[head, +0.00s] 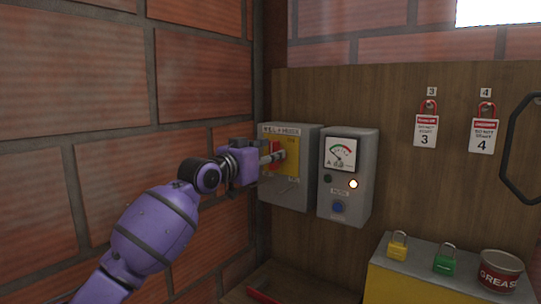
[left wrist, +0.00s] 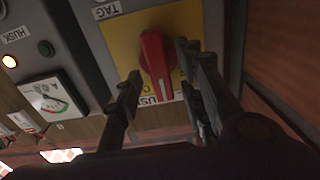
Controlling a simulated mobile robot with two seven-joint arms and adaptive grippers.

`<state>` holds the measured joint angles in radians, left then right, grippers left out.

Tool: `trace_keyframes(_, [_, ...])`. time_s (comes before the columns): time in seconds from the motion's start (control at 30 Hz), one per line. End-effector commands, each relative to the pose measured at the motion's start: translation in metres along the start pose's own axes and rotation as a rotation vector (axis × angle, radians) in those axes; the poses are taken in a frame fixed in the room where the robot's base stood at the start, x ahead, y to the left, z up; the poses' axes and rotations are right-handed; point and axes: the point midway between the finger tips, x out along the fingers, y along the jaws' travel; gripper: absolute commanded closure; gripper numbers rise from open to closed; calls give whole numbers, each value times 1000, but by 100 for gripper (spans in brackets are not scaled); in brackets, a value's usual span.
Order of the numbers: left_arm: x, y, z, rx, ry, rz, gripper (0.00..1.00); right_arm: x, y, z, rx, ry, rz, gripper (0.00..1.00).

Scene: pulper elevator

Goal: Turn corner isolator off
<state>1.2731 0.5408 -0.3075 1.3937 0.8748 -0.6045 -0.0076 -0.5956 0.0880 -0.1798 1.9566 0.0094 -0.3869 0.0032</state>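The corner isolator is a grey box (head: 303,193) on the wooden panel beside the brick corner, with a yellow plate (head: 291,160) and a red rotary handle. In the left wrist view the red handle (left wrist: 156,62) stands out from the yellow plate (left wrist: 120,38). My left gripper (head: 268,158) is at the front of the box. In the left wrist view its two fingers (left wrist: 160,95) are apart, one on each side of the handle's lower end. I cannot tell whether either finger touches it. My right gripper is not in view.
A grey meter box (head: 345,205) with a dial, a lit lamp and a blue button is right of the isolator. Padlocks (head: 398,246) and a grease tin (head: 500,270) stand on a box. The brick wall (head: 200,75) is close on the left.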

Motion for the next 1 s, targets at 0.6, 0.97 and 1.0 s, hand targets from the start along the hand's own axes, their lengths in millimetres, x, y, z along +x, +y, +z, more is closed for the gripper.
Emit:
trace_keyframes(0.6, [5, 0, 0, 0, 0, -1, 100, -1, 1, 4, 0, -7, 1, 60])
trace_keyframes(0.97, [5, 0, 0, -32, 0, 0, 100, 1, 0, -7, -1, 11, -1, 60])
trace_keyframes(1.0, [5, 0, -1, -47, 0, 0, 100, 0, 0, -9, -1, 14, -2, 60])
